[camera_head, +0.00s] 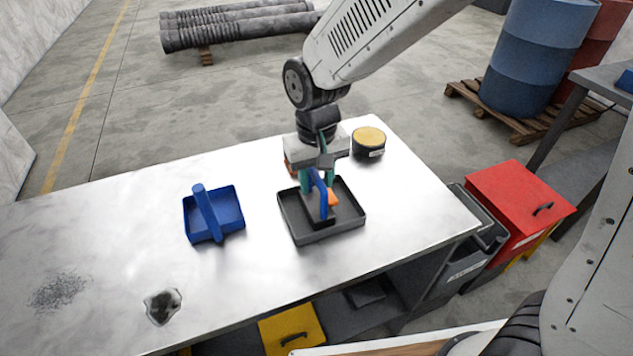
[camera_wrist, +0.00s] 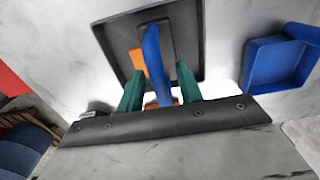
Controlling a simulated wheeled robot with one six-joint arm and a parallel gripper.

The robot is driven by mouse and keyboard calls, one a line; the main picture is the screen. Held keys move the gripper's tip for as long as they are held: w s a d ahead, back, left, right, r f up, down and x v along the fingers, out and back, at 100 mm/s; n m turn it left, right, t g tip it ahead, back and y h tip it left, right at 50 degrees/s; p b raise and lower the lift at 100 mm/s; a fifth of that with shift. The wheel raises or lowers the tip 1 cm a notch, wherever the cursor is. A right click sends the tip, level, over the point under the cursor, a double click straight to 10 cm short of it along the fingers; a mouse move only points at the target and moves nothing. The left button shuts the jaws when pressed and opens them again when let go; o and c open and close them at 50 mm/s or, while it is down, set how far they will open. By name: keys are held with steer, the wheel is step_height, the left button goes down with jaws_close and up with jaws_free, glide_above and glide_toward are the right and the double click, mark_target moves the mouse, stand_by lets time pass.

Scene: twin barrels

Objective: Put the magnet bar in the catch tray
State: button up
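A dark tray (camera_head: 294,234) stands on the bench. A blue handle on a dark rectangular base (camera_head: 322,223), seemingly the magnet bar, is in this tray; its blue handle also shows in the wrist view (camera_wrist: 154,62). My gripper (camera_head: 318,187) points down over the tray. Its two green fingers (camera_wrist: 158,84) stand on either side of the handle, with visible gaps on both sides. A blue tray (camera_head: 228,218) stands to the left, with a blue bar-like piece (camera_head: 206,212) across it. I cannot tell which tray is the catch tray.
An orange piece (camera_head: 333,199) is beside the handle in the dark tray. A round tin with a yellow top (camera_head: 369,140) stands behind right. A dark jagged patch (camera_head: 162,306) lies front left. The bench between the two trays is clear.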

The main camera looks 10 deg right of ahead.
step_height(320, 180, up, 11)
steer(key=shift+f, duration=0.1)
steer(key=s+d+r+m, duration=0.1)
steer(key=s+d+r, duration=0.1)
steer(key=s+d, duration=0.35)
steer(key=s+d+r+m, duration=0.1)
steer(key=s+d+r, duration=0.2)
steer(key=d, duration=0.6)
steer(key=s+d+f+m+t, duration=0.1)
steer(key=s+d, duration=0.6)
steer(key=s, duration=0.4)
steer(key=shift+f, duration=0.3)
